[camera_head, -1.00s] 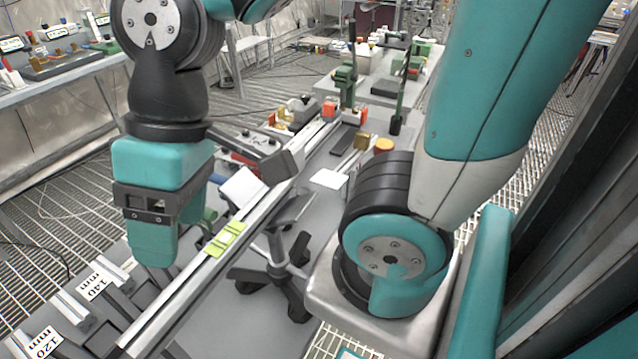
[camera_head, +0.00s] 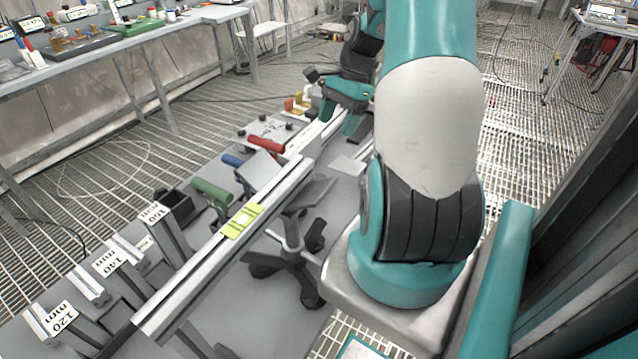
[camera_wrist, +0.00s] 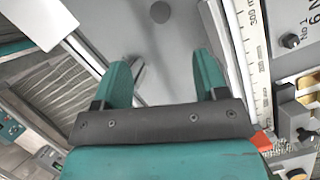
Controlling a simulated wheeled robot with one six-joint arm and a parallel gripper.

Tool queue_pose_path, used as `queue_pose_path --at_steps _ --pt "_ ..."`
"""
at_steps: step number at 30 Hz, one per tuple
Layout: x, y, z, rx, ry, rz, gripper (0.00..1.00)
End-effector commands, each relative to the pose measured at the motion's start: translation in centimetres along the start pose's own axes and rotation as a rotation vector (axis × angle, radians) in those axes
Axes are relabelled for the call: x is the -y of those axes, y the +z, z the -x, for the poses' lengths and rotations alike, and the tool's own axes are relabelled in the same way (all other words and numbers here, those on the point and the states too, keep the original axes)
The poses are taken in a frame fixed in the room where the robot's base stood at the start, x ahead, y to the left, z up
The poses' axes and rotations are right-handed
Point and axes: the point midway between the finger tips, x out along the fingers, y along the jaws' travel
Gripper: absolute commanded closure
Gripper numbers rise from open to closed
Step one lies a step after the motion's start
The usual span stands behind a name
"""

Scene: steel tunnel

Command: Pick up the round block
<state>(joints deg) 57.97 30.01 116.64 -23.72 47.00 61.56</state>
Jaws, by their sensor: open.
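My gripper (camera_head: 341,116) is over the far part of the grey workbench in the head view, pointing down. In the wrist view my gripper (camera_wrist: 162,60) has its two teal fingers wide apart, with nothing between them. Beyond the fingertips lies bare grey surface with a small dark round spot (camera_wrist: 160,12); I cannot tell whether it is a block or a fitting. No clear round block shows now. The orange round piece seen earlier on the bench is hidden in the head view, where my arm covers that area.
A long metal rail (camera_head: 225,240) with a yellow-green clamp (camera_head: 242,221) runs along the bench. Red (camera_head: 265,143) and green (camera_head: 211,192) cylinders lie left of it. In the wrist view a ruler scale (camera_wrist: 253,50) and small orange (camera_wrist: 262,140) and yellow parts are right of my gripper.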

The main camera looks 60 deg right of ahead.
Motion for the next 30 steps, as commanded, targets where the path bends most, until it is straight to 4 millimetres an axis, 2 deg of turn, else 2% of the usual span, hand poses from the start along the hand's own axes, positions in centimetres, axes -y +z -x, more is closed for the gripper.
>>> queue_pose_path --at_steps 6,12,20,27,30 --pt "-0.1 0.2 -5.2 0.005 0.007 0.005 0.34" --pt "0.0 0.2 -9.0 0.002 0.005 0.008 0.34" --pt "0.0 0.1 -11.0 0.001 0.002 0.007 0.34" --pt "-0.1 -0.2 -14.6 0.001 0.005 0.008 0.34" --pt "-0.1 -0.3 -15.5 0.000 0.003 0.008 0.34"
